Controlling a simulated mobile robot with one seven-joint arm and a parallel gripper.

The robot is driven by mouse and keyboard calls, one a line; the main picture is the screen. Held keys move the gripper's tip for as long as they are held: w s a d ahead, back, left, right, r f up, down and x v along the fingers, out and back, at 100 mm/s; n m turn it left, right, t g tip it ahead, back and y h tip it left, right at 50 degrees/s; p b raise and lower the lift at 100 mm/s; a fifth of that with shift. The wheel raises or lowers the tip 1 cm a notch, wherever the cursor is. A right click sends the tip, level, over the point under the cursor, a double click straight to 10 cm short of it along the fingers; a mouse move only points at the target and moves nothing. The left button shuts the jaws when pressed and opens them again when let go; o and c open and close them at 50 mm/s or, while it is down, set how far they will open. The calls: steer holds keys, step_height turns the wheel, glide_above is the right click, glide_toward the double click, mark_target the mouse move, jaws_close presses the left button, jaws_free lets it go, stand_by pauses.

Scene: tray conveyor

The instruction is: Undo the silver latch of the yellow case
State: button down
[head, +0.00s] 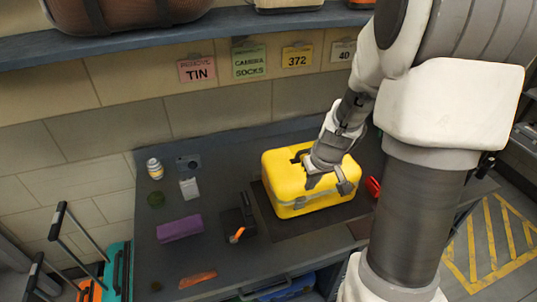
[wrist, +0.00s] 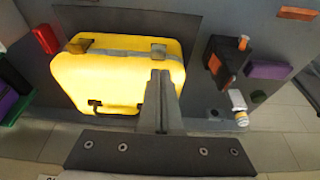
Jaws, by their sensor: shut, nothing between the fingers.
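The yellow case (head: 285,183) lies closed on a dark mat on the bench; it also fills the left middle of the wrist view (wrist: 115,75). A grey band runs along its front edge. A black handle (wrist: 97,107) is at the opposite edge. My gripper (wrist: 160,74) is shut and empty, over the case; contact is unclear. It also shows in the head view (head: 318,178).
A red object (head: 373,186) lies close to the right of the case. A dark object with an orange part (head: 238,235), a purple block (head: 180,229) and small items stand to the left. A shelf (head: 200,40) hangs above the bench.

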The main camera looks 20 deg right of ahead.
mark_target(303, 201)
steer(key=shift+b+x, duration=2.95)
steer(key=shift+x, duration=2)
steer(key=shift+d+r, duration=0.15)
steer(key=shift+d, duration=0.05)
steer(key=shift+s+f+b, duration=1.1)
steer(key=shift+f+b, duration=0.7)
steer(key=shift+b, duration=0.5)
steer(key=shift+w+a+r+p, duration=0.1)
steer(key=shift+w+r+p, duration=0.15)
steer(key=shift+r+p, duration=0.65)
steer(key=shift+w+r+p, duration=0.25)
steer(key=shift+r+p, duration=0.3)
steer(key=shift+r, duration=0.55)
steer(key=shift+w+r+p, duration=0.25)
steer(key=shift+r+p, duration=0.5)
steer(key=shift+r, duration=0.3)
steer(key=shift+s, duration=0.1)
